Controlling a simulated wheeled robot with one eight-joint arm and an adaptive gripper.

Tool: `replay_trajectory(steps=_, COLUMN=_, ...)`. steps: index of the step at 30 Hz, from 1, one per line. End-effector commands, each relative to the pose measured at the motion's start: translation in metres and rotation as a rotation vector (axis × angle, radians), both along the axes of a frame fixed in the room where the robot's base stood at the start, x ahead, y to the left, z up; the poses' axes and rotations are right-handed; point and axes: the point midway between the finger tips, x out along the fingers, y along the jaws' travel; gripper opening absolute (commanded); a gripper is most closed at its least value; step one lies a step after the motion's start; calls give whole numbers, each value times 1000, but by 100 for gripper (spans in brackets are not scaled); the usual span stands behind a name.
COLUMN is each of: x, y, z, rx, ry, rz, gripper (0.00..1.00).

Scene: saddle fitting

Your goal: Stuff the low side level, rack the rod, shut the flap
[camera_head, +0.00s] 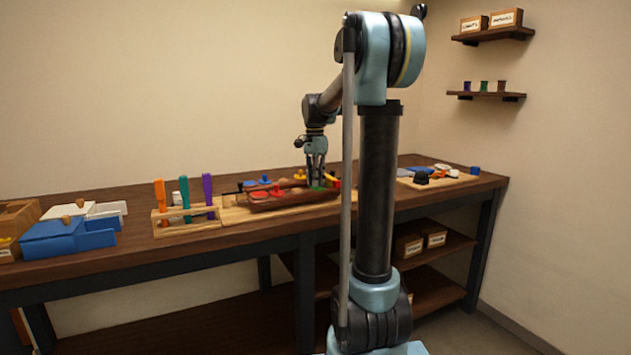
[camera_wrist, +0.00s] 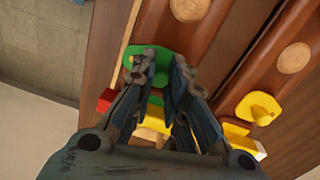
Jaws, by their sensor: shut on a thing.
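My gripper (camera_head: 317,184) is over the right part of the wooden saddle fixture on the bench, pointing down. In the wrist view my gripper (camera_wrist: 164,62) is closed on a green piece (camera_wrist: 160,72), which shows between and beside the fingertips. The green piece also shows low under the fingers in the head view (camera_head: 318,188). Rods with orange (camera_head: 160,190), teal (camera_head: 185,195) and purple (camera_head: 207,190) handles stand upright in a wooden rack (camera_head: 185,227) to the left. I cannot tell which part is the flap or how level the sides are.
A yellow knob (camera_wrist: 258,107) and a red block (camera_wrist: 106,100) lie close to my fingers. A blue box (camera_head: 55,240) stands at the left. A light board (camera_head: 435,183) with small dark and coloured things lies at the right. Shelves hang on the right wall.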

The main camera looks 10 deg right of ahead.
Motion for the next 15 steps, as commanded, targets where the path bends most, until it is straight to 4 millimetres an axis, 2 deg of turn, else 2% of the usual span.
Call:
replay_trajectory(steps=8, x=0, y=3, z=0, rx=0, ry=-2, rz=67, gripper=0)
replay_trajectory(steps=15, x=-3, y=8, z=0, rx=0, ry=-2, rz=233, gripper=0)
